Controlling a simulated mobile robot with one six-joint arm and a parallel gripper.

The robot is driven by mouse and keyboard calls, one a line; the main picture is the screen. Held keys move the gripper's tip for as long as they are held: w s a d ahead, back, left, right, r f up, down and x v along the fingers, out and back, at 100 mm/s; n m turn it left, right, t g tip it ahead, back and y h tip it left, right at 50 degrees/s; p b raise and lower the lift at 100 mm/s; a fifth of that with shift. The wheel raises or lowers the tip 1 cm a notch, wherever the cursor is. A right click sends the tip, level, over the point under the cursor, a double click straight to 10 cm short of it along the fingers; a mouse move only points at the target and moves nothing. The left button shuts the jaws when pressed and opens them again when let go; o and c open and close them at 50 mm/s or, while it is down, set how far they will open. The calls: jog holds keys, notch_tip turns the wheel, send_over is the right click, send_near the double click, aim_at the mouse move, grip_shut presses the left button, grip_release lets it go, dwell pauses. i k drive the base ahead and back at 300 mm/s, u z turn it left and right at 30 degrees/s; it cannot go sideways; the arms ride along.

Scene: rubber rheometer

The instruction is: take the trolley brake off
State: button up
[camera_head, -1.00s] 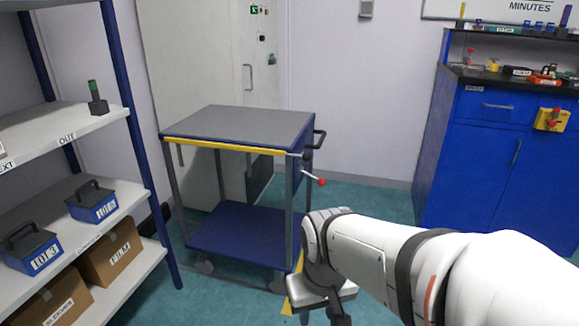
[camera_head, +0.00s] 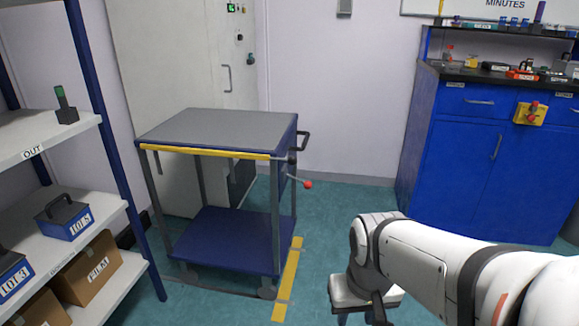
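The trolley (camera_head: 232,126) stands left of centre in front of the door. It has a grey top with a yellow front edge, a blue lower shelf (camera_head: 222,238) and castors. A lever with a red knob (camera_head: 308,184), which looks like the brake lever, sticks out from its right side, sloping slightly down. A black push handle (camera_head: 303,141) is above it. My gripper (camera_head: 362,312) hangs at the lower centre right, to the right of the trolley and apart from it. Its fingers are cut off by the bottom edge, so their opening is unclear.
A shelf rack (camera_head: 93,236) with cases and boxes stands at the left. A blue cabinet (camera_head: 455,165) with a dark worktop stands at the right. Yellow floor tape (camera_head: 288,282) runs beside the trolley. The green floor between trolley and cabinet is clear.

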aim_at(308, 185)
jog(key=i, duration=0.95)
